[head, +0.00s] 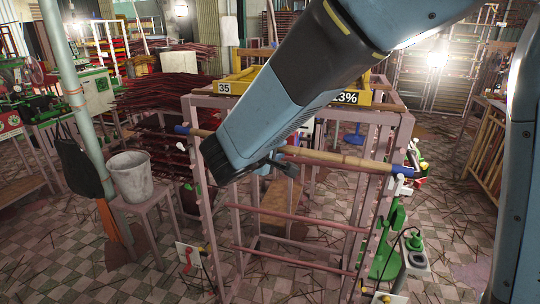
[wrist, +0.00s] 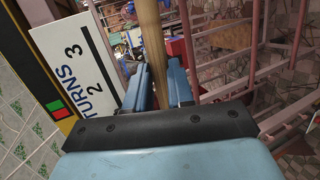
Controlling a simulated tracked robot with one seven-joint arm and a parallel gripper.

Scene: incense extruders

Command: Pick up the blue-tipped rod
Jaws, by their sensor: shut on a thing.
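The blue-tipped rod (head: 345,161) is a tan wooden bar lying across the front of a pink rack. Its blue left tip (head: 181,129) pokes out past the left post, and its right end is by a white bracket at the right post. My gripper (head: 272,162) comes down from above and is shut on the rod near its middle. In the wrist view the rod (wrist: 152,45) runs between the blue fingers (wrist: 160,88). My wrist hides part of the rod in the head view. I cannot tell whether the rod is clear of its supports.
A white bucket (head: 131,176) stands on a stool at left. A white sign (wrist: 80,60) is close beside the fingers. Sticks litter the tiled floor.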

